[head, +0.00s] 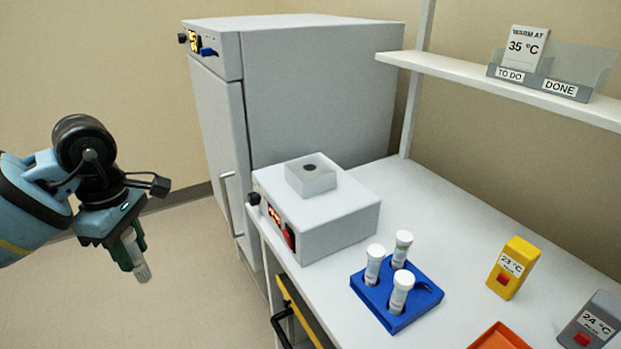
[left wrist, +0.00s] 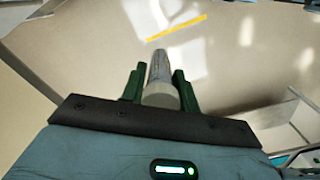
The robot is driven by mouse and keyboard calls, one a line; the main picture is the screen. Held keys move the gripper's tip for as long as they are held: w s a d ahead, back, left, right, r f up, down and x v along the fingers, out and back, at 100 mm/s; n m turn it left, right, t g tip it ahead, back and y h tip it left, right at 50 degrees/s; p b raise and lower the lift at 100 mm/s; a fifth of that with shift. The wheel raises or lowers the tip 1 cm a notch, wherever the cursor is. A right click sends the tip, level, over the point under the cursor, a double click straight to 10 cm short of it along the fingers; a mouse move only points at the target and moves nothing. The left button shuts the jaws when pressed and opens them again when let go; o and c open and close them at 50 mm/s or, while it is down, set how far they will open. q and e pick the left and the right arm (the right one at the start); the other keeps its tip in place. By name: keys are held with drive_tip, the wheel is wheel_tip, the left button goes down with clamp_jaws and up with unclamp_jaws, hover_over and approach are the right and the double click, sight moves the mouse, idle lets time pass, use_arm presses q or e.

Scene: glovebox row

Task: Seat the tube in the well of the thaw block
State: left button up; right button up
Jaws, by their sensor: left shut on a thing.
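My left gripper (head: 128,238) is shut on a white tube (head: 137,258) with a clear lower end. It holds the tube slightly tilted over the floor, left of the bench and apart from it. In the left wrist view the tube (left wrist: 160,82) sits between the green fingers of the gripper (left wrist: 160,90). The thaw block (head: 310,176) is a pale block with one dark round well (head: 309,167) in its top. It stands on a white box unit with a red switch (head: 330,220). The well looks empty. My right gripper is not in view.
A blue rack (head: 412,310) with several white-capped tubes stands on the white bench (head: 455,240). A yellow thermometer block (head: 513,268), a grey one (head: 592,322) and an orange tray (head: 498,338) are at the right. A tall grey cabinet (head: 310,95) stands behind the unit; a shelf (head: 500,85) overhangs the bench.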

use_arm(q)
drive_tip(key=shift+s+d+f+m, duration=0.2)
drive_tip(key=shift+d+f+m, duration=0.1)
drive_tip(key=shift+m, duration=0.2)
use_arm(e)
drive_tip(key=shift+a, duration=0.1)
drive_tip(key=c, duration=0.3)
use_arm(q)
drive_tip(key=s+d+f+m, duration=0.7)
drive_tip(key=s+f+m, duration=0.2)
drive_tip(key=m, duration=0.7)
drive_tip(key=shift+s+d+f, duration=0.15)
drive_tip(key=shift+s+d, duration=0.15)
drive_tip(key=shift+s, duration=0.3)
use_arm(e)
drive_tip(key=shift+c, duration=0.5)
